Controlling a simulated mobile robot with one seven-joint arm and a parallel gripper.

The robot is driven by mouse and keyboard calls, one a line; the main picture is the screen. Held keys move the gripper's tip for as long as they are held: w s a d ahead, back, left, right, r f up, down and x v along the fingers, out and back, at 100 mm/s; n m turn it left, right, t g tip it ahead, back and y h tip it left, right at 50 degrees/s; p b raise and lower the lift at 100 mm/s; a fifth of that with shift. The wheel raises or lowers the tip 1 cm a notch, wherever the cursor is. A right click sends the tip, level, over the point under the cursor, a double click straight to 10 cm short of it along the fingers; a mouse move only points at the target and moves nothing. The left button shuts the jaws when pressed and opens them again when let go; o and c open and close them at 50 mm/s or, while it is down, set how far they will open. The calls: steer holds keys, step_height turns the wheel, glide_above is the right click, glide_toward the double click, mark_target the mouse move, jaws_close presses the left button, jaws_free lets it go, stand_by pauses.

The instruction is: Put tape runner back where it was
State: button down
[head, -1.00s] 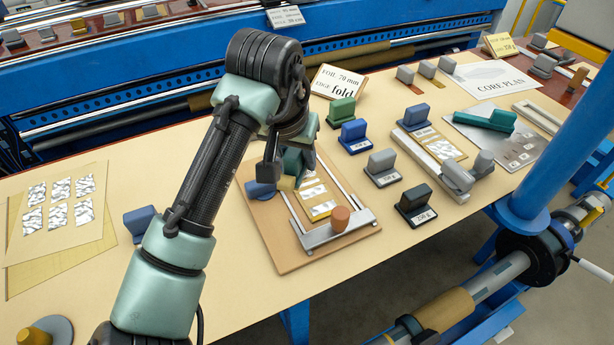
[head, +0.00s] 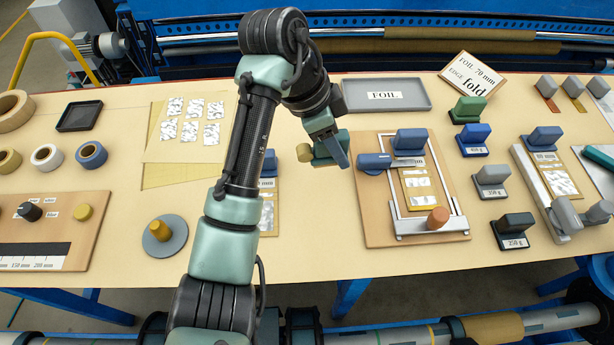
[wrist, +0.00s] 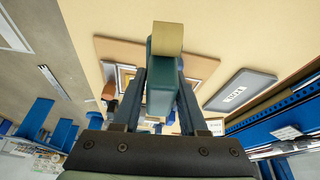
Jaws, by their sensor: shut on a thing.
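My gripper (head: 333,150) is shut on the tape runner (head: 322,160), a dark teal block with a tan roll at one end. It holds the runner above the table, just left of the wooden board (head: 370,225). In the wrist view, the runner (wrist: 160,88) sits between the two fingers, its tan roll pointing away from the gripper. The board carries a metal frame with an orange knob (head: 438,216), foil on gold sheets and blue-handled pieces (head: 408,140).
A grey FOIL tray (head: 386,106) stands behind the board. Left of my arm lie foil squares on a sheet (head: 160,150). A blue block and gold sheet (head: 268,215) are partly behind my arm. Several labelled weights (head: 491,178) stand to the right.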

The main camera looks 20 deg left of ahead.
mark_target(327, 192)
steer(key=shift+s+a+m, duration=0.55)
steer(key=shift+a+m, duration=0.05)
steer(key=shift+a, duration=0.2)
step_height(327, 192, down, 10)
steer(key=shift+s+a+f+p, duration=0.1)
steer(key=shift+a+p, duration=0.05)
steer(key=shift+p, duration=0.25)
steer(key=shift+f, duration=0.2)
steer(key=shift+c, duration=2.2)
jaws_free()
